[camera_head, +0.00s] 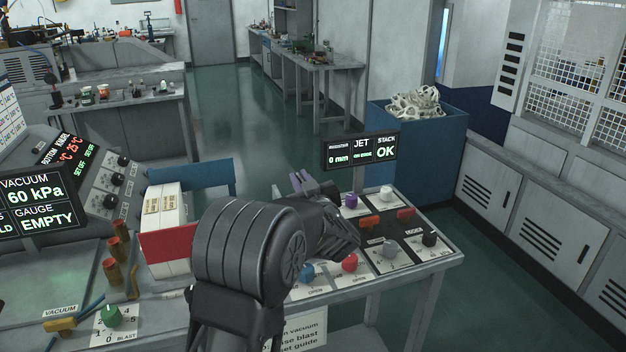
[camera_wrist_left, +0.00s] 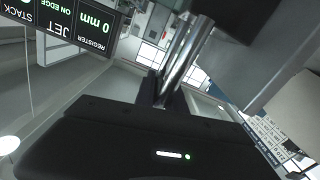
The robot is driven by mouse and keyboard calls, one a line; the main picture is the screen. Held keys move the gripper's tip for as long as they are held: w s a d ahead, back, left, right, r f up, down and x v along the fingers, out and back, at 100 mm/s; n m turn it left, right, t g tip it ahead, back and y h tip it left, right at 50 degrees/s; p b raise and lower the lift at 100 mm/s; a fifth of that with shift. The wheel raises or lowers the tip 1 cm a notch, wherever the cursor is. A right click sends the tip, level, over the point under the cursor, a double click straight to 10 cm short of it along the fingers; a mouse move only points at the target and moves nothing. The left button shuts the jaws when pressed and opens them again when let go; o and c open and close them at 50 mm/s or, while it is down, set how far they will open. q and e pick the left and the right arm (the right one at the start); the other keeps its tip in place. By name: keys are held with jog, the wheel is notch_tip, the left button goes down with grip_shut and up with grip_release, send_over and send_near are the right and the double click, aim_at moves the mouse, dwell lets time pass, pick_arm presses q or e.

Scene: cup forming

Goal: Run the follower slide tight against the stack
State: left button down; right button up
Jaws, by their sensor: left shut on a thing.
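In the wrist view, shiny metal rods (camera_wrist_left: 184,52) run up from the dark gripper body. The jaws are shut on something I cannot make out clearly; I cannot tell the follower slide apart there. White packs (camera_head: 164,211) stand upright behind a red plate (camera_head: 168,246) left of my arm. The status display (camera_head: 361,151) reads register 0 mm, stack OK. My right gripper is out of view.
The control panel (camera_head: 436,252) carries several knobs and orange switches right of my gripper. A blue bin (camera_head: 425,145) with white scrap stands behind it. Several brown posts (camera_head: 113,272) and a green knob (camera_head: 112,315) are at the left. The floor beyond is clear.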

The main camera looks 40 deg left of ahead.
pick_arm(q)
jog(key=s+a, duration=0.5)
jog(key=s, duration=0.3)
jog(key=shift+a, duration=0.4)
jog(key=shift+s, duration=0.1)
jog(key=c, duration=1.5)
grip_release()
jog(key=shift+o, duration=0.2)
jog(key=shift+r, duration=0.15)
notch_tip(320, 180, up, 10)
